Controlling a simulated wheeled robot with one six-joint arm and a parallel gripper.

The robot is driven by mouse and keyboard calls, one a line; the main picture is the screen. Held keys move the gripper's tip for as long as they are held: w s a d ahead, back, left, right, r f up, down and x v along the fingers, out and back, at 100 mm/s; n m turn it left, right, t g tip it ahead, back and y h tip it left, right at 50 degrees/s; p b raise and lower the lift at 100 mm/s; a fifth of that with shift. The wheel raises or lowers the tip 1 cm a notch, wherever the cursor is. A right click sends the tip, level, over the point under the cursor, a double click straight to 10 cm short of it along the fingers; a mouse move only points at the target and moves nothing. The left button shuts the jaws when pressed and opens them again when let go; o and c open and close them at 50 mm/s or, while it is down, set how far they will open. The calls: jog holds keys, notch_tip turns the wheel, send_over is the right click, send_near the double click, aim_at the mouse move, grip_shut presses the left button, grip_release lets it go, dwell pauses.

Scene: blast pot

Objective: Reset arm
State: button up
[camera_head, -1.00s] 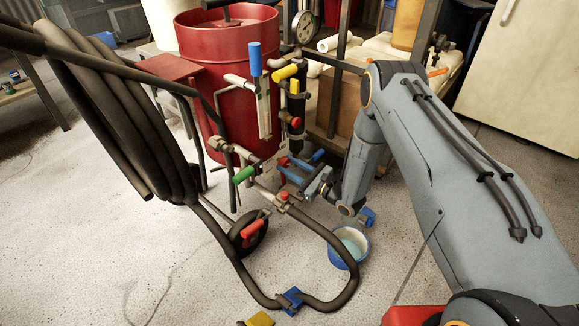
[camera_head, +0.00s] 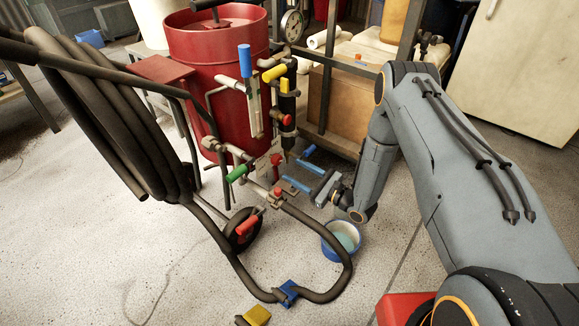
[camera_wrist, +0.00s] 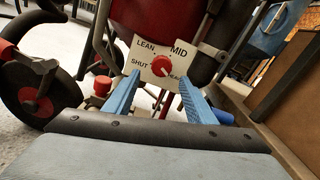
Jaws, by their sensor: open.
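My gripper (camera_head: 297,172) is open and empty, with its two blue fingers apart. In the head view it hangs in front of the red blast pot (camera_head: 215,75), right of the valves. In the wrist view the gripper (camera_wrist: 161,78) points at a white dial plate (camera_wrist: 146,50) marked LEAN, MID and SHUT. A red knob (camera_wrist: 162,66) sits on the plate, between the fingertips in the picture. I cannot tell how far the fingertips are from it. My arm comes in from the right.
A blue-handled valve (camera_head: 245,62), a yellow-handled valve (camera_head: 275,73) and a green-handled valve (camera_head: 237,172) are by the pot. Coiled black hose (camera_head: 100,120) hangs at left. A blue bucket (camera_head: 331,251) stands below my wrist. Open floor (camera_head: 110,250) lies at front left.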

jog(key=shift+s+d, duration=0.2)
jog(key=shift+d, duration=0.05)
dwell(0.3)
